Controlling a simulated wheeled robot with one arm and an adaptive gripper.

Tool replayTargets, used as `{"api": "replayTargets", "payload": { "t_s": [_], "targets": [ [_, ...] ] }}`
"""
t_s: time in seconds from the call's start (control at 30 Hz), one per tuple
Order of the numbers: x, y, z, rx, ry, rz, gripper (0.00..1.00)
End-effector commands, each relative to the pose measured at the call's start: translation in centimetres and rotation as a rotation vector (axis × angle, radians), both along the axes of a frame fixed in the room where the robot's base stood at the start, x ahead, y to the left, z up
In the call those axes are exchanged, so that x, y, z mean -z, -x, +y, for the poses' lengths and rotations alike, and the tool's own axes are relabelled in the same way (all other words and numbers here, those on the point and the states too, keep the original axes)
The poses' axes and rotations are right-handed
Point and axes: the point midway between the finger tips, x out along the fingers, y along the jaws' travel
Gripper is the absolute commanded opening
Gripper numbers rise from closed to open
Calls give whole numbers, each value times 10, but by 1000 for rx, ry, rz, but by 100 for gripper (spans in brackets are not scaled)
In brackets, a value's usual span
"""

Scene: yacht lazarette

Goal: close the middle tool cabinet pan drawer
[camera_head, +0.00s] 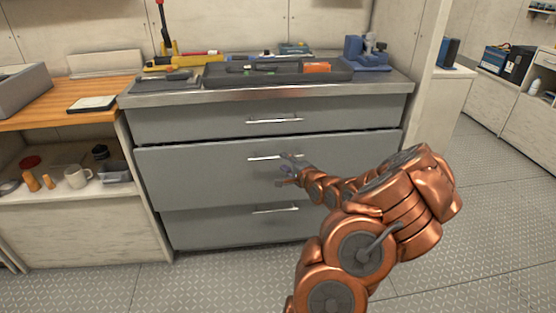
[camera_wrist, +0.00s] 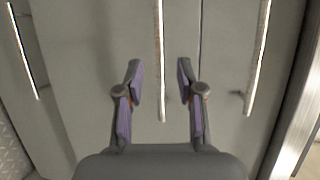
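The grey tool cabinet has three stacked drawers with bar handles. The middle drawer (camera_head: 195,178) stands out a little from the front, with a dark gap along its top edge. Its handle (camera_head: 262,158) is a thin light bar. My gripper (camera_head: 285,169) is in front of this drawer, by the right end of the handle. In the wrist view my gripper (camera_wrist: 159,75) is open, and the middle handle (camera_wrist: 160,40) shows between its two fingers. I cannot tell whether the fingers touch the drawer face.
The top drawer (camera_head: 180,121) and bottom drawer (camera_head: 215,228) look shut. Tools and trays lie on the cabinet's metal top (camera_head: 235,97). A wooden-topped shelf unit (camera_head: 75,118) stands at left. A pale post (camera_head: 428,75) rises at right. The plated floor (camera_head: 475,230) at right is clear.

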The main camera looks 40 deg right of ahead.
Motion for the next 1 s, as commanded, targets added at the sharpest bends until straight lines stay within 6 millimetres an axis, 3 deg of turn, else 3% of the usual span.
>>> {"api": "replayTargets", "payload": {
  "t_s": [0.5, 0.93, 1.0],
  "targets": [
    [10, -47, -11, -1, 0, 2, 37],
    [10, -52, -12, 0, 1, 1, 37],
    [10, -52, -12, 0, 0, 2, 30]
  ]
}}
